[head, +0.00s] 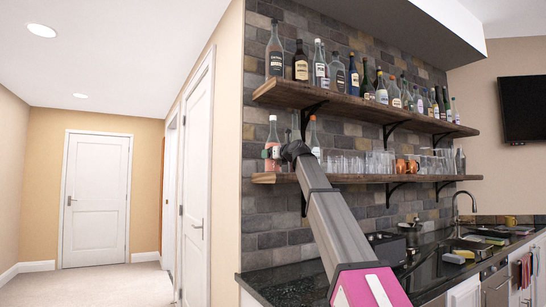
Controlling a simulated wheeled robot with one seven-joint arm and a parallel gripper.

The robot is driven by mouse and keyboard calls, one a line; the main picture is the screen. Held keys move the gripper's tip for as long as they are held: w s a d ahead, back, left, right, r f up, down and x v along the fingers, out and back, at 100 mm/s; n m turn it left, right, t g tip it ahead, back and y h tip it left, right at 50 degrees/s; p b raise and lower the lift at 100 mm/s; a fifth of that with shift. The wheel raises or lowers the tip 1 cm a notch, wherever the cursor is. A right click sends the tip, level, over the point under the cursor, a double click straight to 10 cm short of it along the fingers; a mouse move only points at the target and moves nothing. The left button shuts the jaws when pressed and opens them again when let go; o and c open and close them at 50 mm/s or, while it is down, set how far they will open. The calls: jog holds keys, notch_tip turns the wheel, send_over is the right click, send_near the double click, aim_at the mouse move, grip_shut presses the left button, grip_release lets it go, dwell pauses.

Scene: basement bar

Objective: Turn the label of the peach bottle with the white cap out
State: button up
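The peach bottle with the white cap (273,134) stands upright at the left end of the lower wooden shelf (380,179). Its neck and cap show clearly; its lower body is partly covered by my gripper. No label can be made out on it. My gripper (271,153) is at the bottle's mid-height, reaching in from the right. Small dark and reddish finger parts show against the bottle. I cannot tell whether they touch it or how far apart they are.
A clear bottle (295,127) and an orange-capped bottle (313,138) stand just right, partly behind my arm. Glasses (345,163) and copper mugs (401,167) stand farther right. The upper shelf (350,105) holds many bottles. A dark counter (285,286) lies below.

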jog(key=shift+m+t+h, duration=1.4)
jog(key=shift+m+h, duration=0.4)
jog(key=shift+h, duration=0.6)
jog(key=o, duration=0.8)
jog(key=shift+c, duration=0.2)
jog(key=shift+n+y, duration=0.3)
jog(key=shift+y, duration=0.2)
jog(key=n+g+y, duration=0.2)
jog(key=y, duration=0.1)
jog(key=n+g+y, duration=0.3)
jog(key=shift+w+d, duration=0.1)
jog(key=shift+w, duration=0.05)
jog(key=shift+n+g+y, duration=0.4)
jog(key=shift+g, duration=0.1)
